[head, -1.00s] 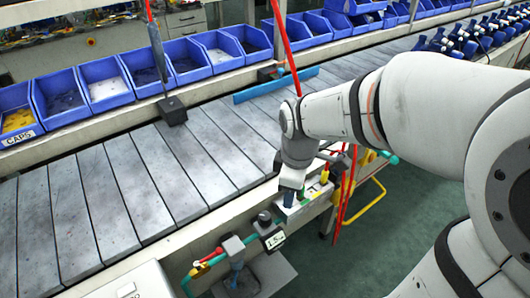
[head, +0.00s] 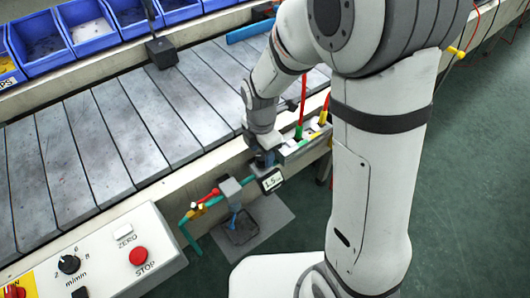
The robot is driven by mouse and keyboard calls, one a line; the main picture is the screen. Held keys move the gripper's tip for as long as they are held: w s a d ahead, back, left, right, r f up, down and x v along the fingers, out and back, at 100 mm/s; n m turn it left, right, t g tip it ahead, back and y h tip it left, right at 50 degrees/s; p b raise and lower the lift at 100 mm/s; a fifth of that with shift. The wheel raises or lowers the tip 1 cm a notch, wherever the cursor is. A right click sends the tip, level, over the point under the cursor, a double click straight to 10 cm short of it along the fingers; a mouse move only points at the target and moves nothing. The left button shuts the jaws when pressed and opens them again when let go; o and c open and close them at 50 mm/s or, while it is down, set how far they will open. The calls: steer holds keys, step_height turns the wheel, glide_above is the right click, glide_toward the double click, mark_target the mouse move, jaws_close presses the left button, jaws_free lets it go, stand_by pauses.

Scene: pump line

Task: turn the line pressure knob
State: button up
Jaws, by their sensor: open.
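A small dark knob (head: 263,160) sits on the front side of the conveyor, just beside a square display reading 1.5 (head: 271,181). It looks like the line pressure knob, but no label for it is readable. My gripper (head: 264,146) points down right above this knob, with its fingers small and partly hidden by the wrist. The gripper is open; I cannot tell whether its fingers are around the knob or only above it.
A grey block with green and red pipe fittings (head: 229,187) is left of the display, over a grey tray (head: 240,231). A control panel (head: 105,262) with a m/min knob and red STOP button is front left. Tools in a white holder (head: 309,143) stand right of my gripper.

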steer(key=shift+f, duration=0.4)
steer(key=shift+c, duration=0.4)
steer(key=c, duration=0.9)
steer(key=shift+d, duration=0.15)
